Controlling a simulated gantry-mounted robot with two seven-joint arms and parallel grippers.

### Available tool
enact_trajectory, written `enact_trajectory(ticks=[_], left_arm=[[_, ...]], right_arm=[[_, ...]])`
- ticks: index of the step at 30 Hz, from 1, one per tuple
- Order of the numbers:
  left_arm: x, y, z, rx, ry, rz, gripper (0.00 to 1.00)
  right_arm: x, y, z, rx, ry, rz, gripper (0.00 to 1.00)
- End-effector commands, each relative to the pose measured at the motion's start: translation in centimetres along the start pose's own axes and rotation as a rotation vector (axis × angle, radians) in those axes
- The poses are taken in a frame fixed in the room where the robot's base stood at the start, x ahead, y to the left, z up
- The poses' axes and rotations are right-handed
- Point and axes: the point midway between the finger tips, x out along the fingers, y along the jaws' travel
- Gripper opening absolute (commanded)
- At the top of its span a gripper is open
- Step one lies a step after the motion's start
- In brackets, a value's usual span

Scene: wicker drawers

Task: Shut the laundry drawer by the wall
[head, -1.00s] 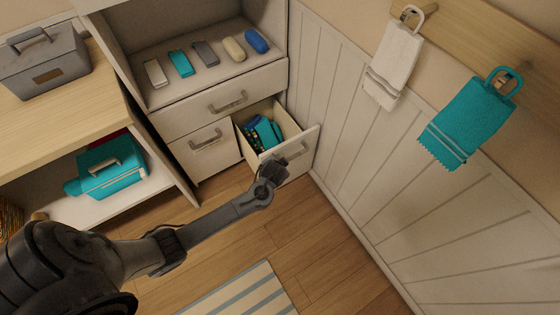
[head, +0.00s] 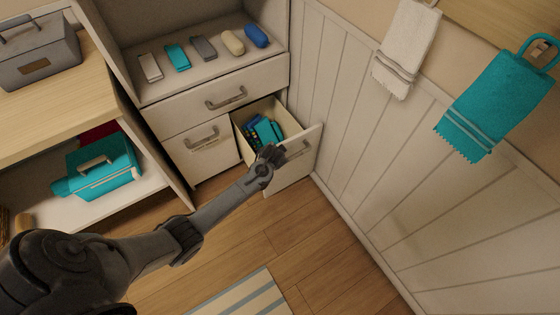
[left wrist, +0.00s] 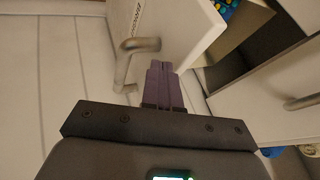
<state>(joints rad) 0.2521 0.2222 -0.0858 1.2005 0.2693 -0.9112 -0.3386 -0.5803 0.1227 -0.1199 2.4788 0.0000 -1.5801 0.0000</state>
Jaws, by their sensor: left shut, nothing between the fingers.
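The laundry drawer by the wall (head: 290,172) stands open at the lower right of the white cabinet, next to the panelled wall. Teal and dark blue cloth (head: 264,131) lies inside it. Its front and grey bar handle (head: 299,150) face the room. My left gripper (head: 270,154) is shut and empty, close to the drawer front, left of the handle; I cannot tell whether it touches. In the left wrist view its closed fingers (left wrist: 161,84) point at the drawer front (left wrist: 178,28), beside the handle (left wrist: 132,58). My right gripper is not in view.
A closed drawer (head: 203,150) sits left of the open one, and a wide closed drawer (head: 220,95) is above. Several small items lie on the shelf above. A teal box (head: 103,168) stands on the left shelf. Towels hang on the right wall. The wooden floor in front is mostly clear.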

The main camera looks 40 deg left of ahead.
Motion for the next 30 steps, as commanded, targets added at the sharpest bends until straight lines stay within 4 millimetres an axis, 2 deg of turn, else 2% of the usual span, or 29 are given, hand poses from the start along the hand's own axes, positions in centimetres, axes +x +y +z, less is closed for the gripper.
enact_trajectory(ticks=[20,26,30], left_arm=[[0.5,-1.1,0.0,0.000,0.000,0.000,0.00],[1.6,-3.2,0.0,-0.001,0.001,-0.002,0.00],[3.1,-5.8,0.0,-0.001,0.000,-0.003,0.00]], right_arm=[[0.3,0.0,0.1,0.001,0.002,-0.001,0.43],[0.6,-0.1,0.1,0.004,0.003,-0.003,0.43],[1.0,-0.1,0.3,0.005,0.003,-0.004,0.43]])
